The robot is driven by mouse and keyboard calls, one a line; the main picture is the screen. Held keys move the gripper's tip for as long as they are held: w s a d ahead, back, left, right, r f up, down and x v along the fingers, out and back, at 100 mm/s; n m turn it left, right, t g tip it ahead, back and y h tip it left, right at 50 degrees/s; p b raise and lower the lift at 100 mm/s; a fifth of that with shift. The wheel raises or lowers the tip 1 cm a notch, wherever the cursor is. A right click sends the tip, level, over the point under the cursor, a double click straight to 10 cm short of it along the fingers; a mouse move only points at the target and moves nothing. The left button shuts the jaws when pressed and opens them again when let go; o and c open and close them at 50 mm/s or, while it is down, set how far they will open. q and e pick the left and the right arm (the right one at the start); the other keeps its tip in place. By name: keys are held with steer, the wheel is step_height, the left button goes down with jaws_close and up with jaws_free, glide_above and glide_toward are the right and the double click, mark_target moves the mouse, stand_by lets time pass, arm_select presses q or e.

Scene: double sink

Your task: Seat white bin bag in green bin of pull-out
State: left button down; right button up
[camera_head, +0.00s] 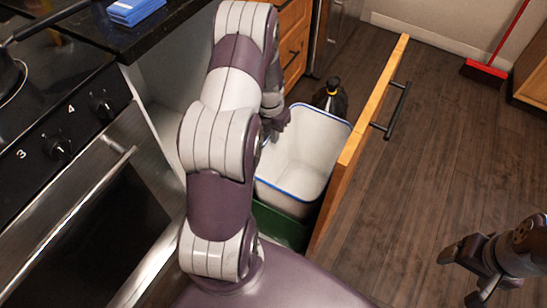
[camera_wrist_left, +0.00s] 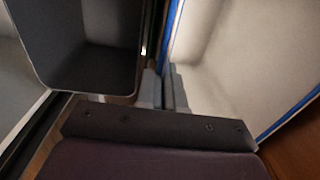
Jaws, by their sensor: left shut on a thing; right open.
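The white bin bag (camera_head: 300,150), open-topped with a blue rim, stands over the green bin (camera_head: 282,225) in the pull-out. Its white wall shows above the green bin; how deep it sits inside is hidden. My left gripper (camera_head: 274,122) is at the bag's left rim in the head view, shut on it. In the left wrist view, my left fingers (camera_wrist_left: 165,90) close at the bag's wall, and the white bag (camera_wrist_left: 235,65) fills the right side. My right gripper (camera_head: 465,272) is open and empty over the floor at lower right.
The pull-out's wooden front (camera_head: 352,150) with a dark handle stands close right of the bag. A dark bottle (camera_head: 331,98) is behind the bag. A dark bin (camera_wrist_left: 85,50) lies left of my fingers in the wrist view.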

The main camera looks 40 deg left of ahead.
mark_target(273, 153)
arm_select(q)
step_height(273, 153, down, 10)
steer(key=b, duration=0.3)
steer(key=shift+r, duration=0.15)
steer(key=c, duration=1.3)
jaws_free()
